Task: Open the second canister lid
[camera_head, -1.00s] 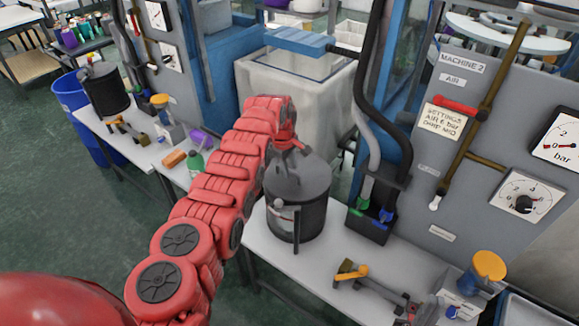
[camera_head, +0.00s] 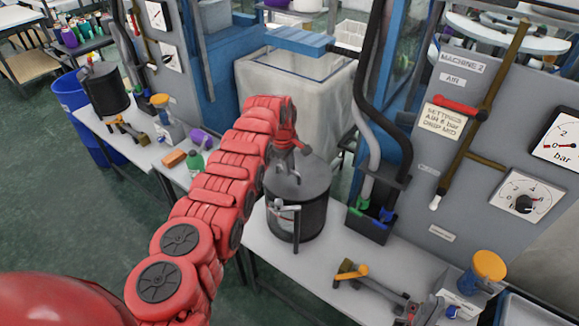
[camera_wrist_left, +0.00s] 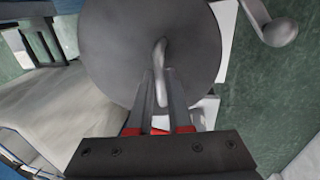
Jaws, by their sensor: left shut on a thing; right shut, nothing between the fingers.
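The canister (camera_head: 312,218) is a dark cylinder standing upright on the white bench beneath my left arm. Its grey lid (camera_head: 312,172) sits on top, and no gap under it is visible. In the left wrist view the round lid (camera_wrist_left: 112,45) fills the upper middle, with a pale curved handle (camera_wrist_left: 161,55) at its centre. My left gripper (camera_head: 292,148) reaches down over the lid. Its fingers (camera_wrist_left: 162,92) are shut on the handle. A lever with a ball end (camera_wrist_left: 280,33) shows beside the lid. My right gripper is not in view.
Another dark canister (camera_head: 106,88) stands on the far left bench. Hoses and a grey machine panel (camera_head: 465,135) rise behind.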

